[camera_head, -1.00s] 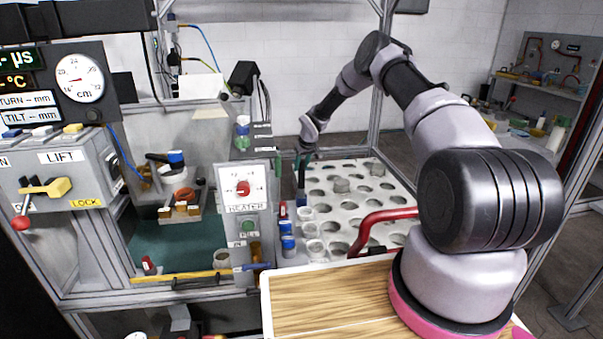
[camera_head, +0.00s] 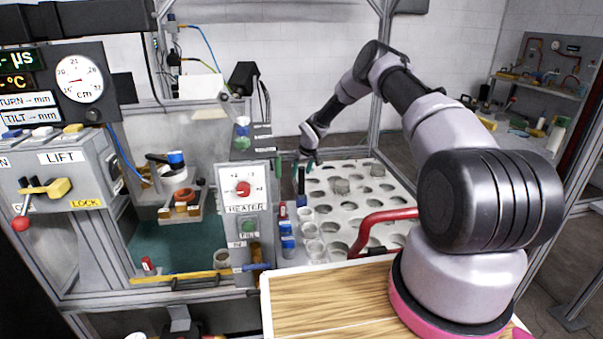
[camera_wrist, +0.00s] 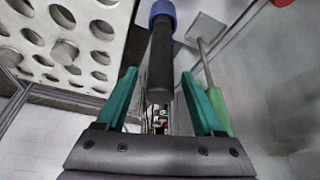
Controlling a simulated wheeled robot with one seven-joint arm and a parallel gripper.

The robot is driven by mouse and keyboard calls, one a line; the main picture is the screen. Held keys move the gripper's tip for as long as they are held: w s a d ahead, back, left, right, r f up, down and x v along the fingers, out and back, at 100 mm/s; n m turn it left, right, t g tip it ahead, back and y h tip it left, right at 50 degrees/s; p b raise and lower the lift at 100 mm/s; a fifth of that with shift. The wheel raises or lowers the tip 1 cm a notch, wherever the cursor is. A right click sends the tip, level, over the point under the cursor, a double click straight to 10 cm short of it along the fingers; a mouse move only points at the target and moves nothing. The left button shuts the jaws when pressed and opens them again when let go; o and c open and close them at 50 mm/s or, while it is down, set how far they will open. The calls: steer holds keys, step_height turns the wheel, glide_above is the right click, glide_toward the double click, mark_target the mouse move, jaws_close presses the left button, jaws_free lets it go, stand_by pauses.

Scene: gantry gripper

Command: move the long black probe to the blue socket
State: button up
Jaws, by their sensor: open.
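The long black probe (camera_head: 301,180) stands upright at the left edge of the white perforated rack. In the wrist view the black probe (camera_wrist: 160,60) has a blue band or collar (camera_wrist: 162,12) at its far end; I cannot tell whether this is the blue socket. My gripper (camera_head: 308,160) is open just above and right of the probe's top. In the wrist view my gripper (camera_wrist: 159,76) shows two green fingers, with the probe's near end between them in the picture and gaps at both sides. Whether it is level with the fingertips is unclear.
The white rack (camera_head: 385,195) has many round holes and a grey plug (camera_head: 341,186). Blue-capped vials (camera_head: 287,229) and white cups (camera_head: 309,230) stand along its left edge. A red curved handle (camera_head: 380,220) is in front. The heater panel (camera_head: 245,188) stands to the left.

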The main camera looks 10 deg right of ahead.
steer(key=s+d+r+m+h, duration=0.15)
steer(key=s+r, duration=0.55)
steer(key=r, duration=0.7)
steer(key=s+d+r+m+t, duration=0.1)
steer(key=s+d+r, duration=0.1)
steer(key=s+r, duration=0.9)
steer(key=s+d+r+m, duration=0.15)
steer(key=s+r, duration=0.25)
steer(key=r, duration=1.3)
steer(key=s+r+m+t+y, duration=0.1)
steer(key=s+r, duration=0.3)
steer(key=s, duration=1.1)
steer(key=s+r+m+y, duration=0.1)
steer(key=s+r, duration=0.3)
steer(key=s, duration=1.2)
steer(key=shift+d+r+m+t, duration=0.15)
steer(key=shift+d+m+t, duration=0.25)
steer(key=shift+m, duration=0.5)
